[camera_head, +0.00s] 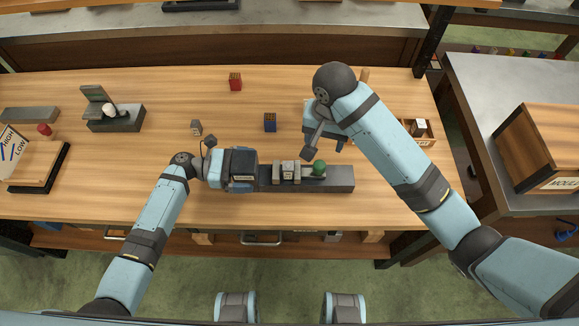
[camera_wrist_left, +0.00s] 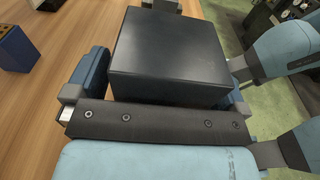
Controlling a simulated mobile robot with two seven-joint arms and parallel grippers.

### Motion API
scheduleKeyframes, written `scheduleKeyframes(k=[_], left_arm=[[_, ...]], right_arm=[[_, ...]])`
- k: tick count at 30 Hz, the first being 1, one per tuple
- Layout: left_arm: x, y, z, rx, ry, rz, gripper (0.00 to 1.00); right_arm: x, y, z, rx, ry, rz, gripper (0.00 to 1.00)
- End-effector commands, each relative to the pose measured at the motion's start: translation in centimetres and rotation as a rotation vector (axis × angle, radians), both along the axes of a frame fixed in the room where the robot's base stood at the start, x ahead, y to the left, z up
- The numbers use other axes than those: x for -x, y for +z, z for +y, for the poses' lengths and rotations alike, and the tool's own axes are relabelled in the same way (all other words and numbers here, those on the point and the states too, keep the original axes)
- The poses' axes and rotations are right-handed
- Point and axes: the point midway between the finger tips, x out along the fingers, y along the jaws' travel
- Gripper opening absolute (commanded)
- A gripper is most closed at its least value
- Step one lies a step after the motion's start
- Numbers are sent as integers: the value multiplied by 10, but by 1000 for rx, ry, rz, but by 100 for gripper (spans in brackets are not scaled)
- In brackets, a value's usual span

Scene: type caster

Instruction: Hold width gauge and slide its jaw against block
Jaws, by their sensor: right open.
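The width gauge (camera_head: 338,183) is a long dark bar lying lengthwise on the table. A grey block (camera_head: 287,171) sits on it near its middle, and a green knob (camera_head: 319,168), apparently on the sliding jaw, stands just right of the block. Whether jaw and block touch I cannot tell. My left gripper (camera_head: 241,168) is shut on the gauge's left end; in the left wrist view its fingers flank the dark end block (camera_wrist_left: 170,50). My right gripper (camera_head: 323,150) is open and empty, just above and behind the green knob.
A blue block (camera_head: 270,122), a red block (camera_head: 235,81) and a small grey piece (camera_head: 196,127) stand behind the gauge. A wooden tray (camera_head: 418,139) lies right.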

Motion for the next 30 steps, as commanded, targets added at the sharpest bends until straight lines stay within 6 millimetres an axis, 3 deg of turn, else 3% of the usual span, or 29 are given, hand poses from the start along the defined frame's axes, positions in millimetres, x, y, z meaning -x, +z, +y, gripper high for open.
scheduleKeyframes(k=[8, 11, 21, 30], left_arm=[[0, 0, 5, -1, 0, 0, 100], [0, 1, 18, -3, 0, 0, 100], [0, 8, 89, -3, 1, 1, 100], [0, 12, 119, 0, 0, 0, 100]], right_arm=[[0, 0, 0, 0, 0, 0, 60], [0, 0, 0, 0, 0, 0, 60], [0, 0, 0, 0, 0, 0, 60], [0, 0, 0, 0, 0, 0, 60]])
